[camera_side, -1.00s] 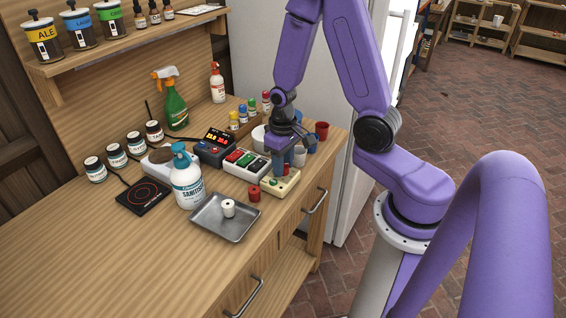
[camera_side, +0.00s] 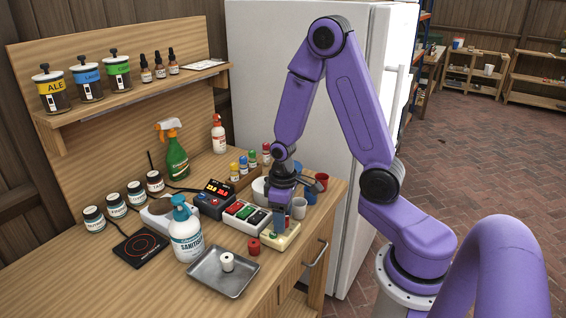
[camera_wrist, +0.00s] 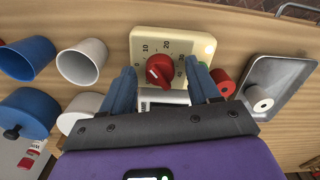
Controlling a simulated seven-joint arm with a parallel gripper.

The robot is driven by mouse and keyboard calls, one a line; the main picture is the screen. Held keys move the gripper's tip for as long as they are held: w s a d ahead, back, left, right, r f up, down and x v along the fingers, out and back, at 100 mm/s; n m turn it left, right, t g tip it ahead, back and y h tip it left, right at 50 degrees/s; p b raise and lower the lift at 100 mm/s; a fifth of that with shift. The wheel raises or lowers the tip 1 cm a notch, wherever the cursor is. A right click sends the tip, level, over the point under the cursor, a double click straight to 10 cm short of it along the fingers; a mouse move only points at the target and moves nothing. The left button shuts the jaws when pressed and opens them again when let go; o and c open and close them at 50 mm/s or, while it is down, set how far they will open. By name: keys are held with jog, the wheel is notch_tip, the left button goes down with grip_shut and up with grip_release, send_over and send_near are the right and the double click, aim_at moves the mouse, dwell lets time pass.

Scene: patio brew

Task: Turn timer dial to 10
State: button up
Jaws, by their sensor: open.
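The timer is a cream box (camera_wrist: 196,47) with a red dial (camera_wrist: 160,70) on its face, and in the side view the box (camera_side: 290,240) sits near the bench's front edge. The face carries 0, 10, 20, 30 and 40 around the dial. A pale mark shows on the dial's left part, but I cannot tell its exact reading. My gripper (camera_wrist: 161,88) is open, with one blue finger on each side of the dial; I cannot tell whether either touches it. In the side view my gripper (camera_side: 281,222) is low over the timer and partly hides it.
Blue cup (camera_wrist: 26,58), white cup (camera_wrist: 82,61) and lidded blue pot (camera_wrist: 28,113) stand left of the timer in the wrist view. A sanitiser bottle (camera_side: 186,236) stands beyond the tray.

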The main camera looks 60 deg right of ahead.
jog(key=n, duration=0.5)
jog(key=shift+r+n, duration=0.15)
jog(key=shift+n, duration=0.15)
notch_tip(320, 180, up, 17)
dwell(0.4)
jog(key=shift+c, duration=1.4)
notch_tip(320, 180, down, 17)
jog(key=m, duration=0.7)
jog(key=shift+m, duration=0.3)
dwell(0.4)
